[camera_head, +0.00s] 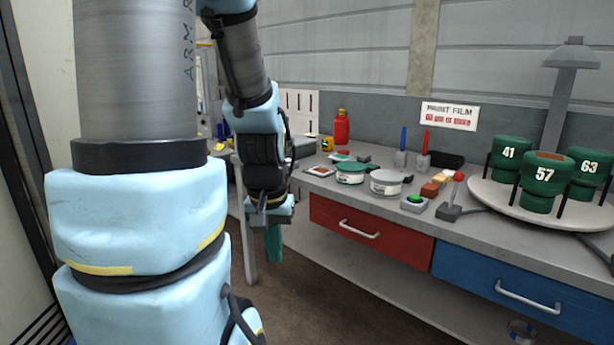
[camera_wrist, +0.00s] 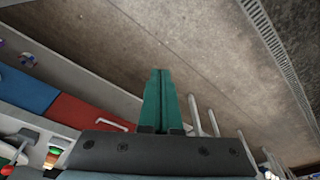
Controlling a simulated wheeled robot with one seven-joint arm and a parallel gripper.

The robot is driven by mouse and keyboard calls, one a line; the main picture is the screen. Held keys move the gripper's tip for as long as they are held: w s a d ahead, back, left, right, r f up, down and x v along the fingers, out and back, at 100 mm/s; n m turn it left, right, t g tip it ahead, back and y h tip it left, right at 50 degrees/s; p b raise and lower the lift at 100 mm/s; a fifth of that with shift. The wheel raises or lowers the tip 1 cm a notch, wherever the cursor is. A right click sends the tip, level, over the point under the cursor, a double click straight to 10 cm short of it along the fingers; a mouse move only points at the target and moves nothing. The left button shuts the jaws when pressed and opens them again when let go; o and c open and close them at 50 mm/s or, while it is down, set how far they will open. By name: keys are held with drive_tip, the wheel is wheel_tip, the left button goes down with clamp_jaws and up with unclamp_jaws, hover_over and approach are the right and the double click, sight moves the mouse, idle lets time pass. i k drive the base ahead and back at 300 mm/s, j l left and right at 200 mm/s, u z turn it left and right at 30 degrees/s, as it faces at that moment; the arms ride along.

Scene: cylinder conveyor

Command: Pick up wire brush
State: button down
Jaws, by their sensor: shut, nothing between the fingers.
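I cannot pick out the wire brush with certainty among the small items on the grey workbench (camera_head: 405,224). My gripper (camera_head: 274,258) hangs down in front of the bench's left part, below the level of its top and apart from the items on it. Its green fingers also show in the wrist view (camera_wrist: 159,75), pressed together with nothing between them. The wrist view looks past the fingers at bare floor and the drawer fronts.
Two round tins (camera_head: 350,173) (camera_head: 386,183) stand on the bench near a red bottle (camera_head: 341,128), a green button box (camera_head: 415,203) and a joystick (camera_head: 452,203). A round turntable (camera_head: 500,199) with numbered green cylinders fills the right. Red (camera_head: 370,228) and blue (camera_head: 510,290) drawers lie below.

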sight(440, 179)
drive_tip(key=z, duration=1.25)
drive_tip(key=i+j+u, duration=0.35)
drive_tip(key=i+j, duration=0.3)
drive_tip(key=j, duration=0.3)
drive_tip(key=i+j+u, duration=0.3)
drive_tip(key=i+j, duration=0.5)
